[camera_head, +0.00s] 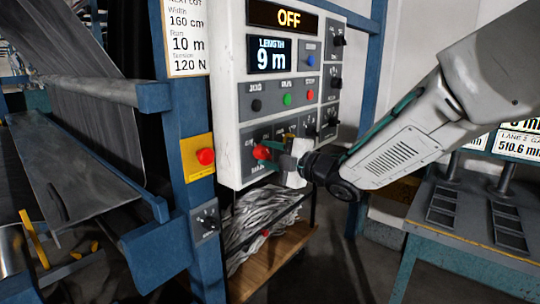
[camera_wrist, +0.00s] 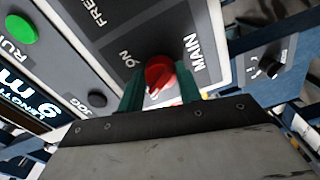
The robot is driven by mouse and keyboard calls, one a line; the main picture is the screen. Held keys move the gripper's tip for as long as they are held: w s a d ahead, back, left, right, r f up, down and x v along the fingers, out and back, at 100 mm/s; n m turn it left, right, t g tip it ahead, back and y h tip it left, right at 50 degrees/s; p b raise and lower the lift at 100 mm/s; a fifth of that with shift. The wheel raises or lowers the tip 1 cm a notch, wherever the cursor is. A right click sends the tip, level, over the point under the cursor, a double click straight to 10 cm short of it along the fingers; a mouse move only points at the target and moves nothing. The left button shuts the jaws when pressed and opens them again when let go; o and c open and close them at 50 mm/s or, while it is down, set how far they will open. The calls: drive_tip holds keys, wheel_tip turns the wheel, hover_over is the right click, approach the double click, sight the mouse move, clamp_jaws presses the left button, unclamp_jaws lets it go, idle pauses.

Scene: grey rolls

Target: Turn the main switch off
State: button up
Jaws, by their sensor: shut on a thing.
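The red main switch knob (camera_head: 261,152) is at the lower left of the white control panel (camera_head: 225,120). In the wrist view the knob (camera_wrist: 159,72) sits beside the "MAIN" label, with "ON" partly visible on its other side. My gripper (camera_head: 273,150) reaches in from the right, its green fingers on either side of the knob. In the wrist view my gripper (camera_wrist: 160,88) is shut on the knob, which hides part of its face. The panel's top display (camera_head: 289,18) reads "OFF" and the length display (camera_head: 271,55) reads "9 m".
Black, green and red controls (camera_head: 287,98) sit above the knob. A red button on a yellow plate (camera_head: 198,157) is on the blue post to the left. A wooden shelf (camera_head: 270,262) with grey scrap is below. A workbench (camera_head: 470,215) stands at right.

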drive_tip(key=shift+n, duration=1.2)
drive_tip(key=o, duration=1)
drive_tip(key=shift+d, duration=0.15)
drive_tip(key=v, duration=0.7)
drive_tip(key=shift+s+d, duration=0.2)
drive_tip(key=shift+s, duration=0.05)
